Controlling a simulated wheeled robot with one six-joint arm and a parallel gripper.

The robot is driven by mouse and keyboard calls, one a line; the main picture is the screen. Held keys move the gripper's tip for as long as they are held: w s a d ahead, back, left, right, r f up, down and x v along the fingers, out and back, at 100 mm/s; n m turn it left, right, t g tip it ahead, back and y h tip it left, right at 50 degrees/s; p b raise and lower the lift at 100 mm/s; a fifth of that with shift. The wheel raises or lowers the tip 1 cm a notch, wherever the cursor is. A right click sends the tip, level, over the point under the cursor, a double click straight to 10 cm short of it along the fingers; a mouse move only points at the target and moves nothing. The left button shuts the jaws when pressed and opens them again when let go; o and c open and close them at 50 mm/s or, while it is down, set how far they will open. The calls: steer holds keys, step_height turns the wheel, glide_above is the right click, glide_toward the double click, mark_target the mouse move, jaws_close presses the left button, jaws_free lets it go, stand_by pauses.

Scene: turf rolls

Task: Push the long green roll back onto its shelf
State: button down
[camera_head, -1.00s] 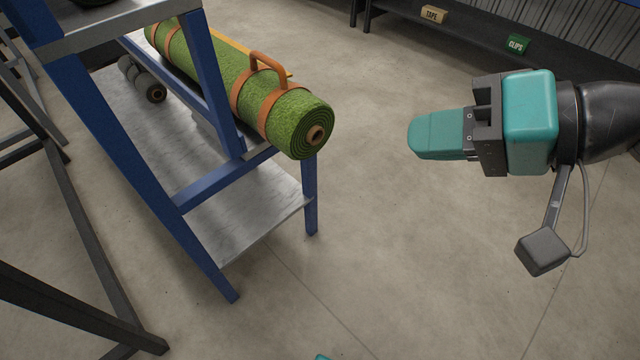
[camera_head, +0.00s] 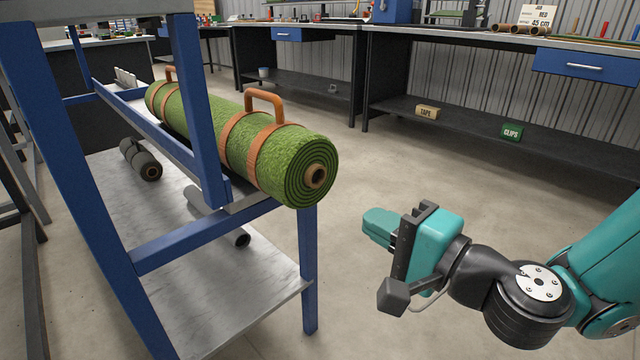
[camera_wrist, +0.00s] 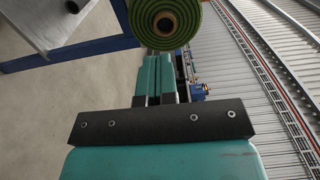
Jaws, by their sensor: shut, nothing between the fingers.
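The long green turf roll (camera_head: 250,140) lies on the upper shelf (camera_head: 140,108) of a blue-framed rack. Two orange straps with handles go around it. Its near end, a spiral with a brown core, sticks out past the rack's front post. My gripper (camera_head: 378,226) is shut and empty, to the right of and lower in the picture than the roll's end, apart from it. In the wrist view, the roll's end (camera_wrist: 165,22) shows at the top, beyond the shut teal fingers (camera_wrist: 157,75). The roll's far end is partly hidden.
The blue rack post (camera_head: 200,110) stands beside the roll. Dark rolls (camera_head: 140,158) lie on the lower metal shelf (camera_head: 215,280). Workbenches (camera_head: 450,45) line the back, with TAPE (camera_head: 427,112) and CLIPS (camera_head: 511,132) boxes below. Open floor lies between.

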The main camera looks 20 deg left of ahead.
mark_target(308, 184)
steer(key=p+x, duration=0.6)
steer(key=x, duration=0.4)
steer(key=shift+a+r, duration=0.1)
steer(key=shift+a, duration=0.15)
steer(key=shift+w+a, duration=0.2)
steer(key=shift+a, duration=0.2)
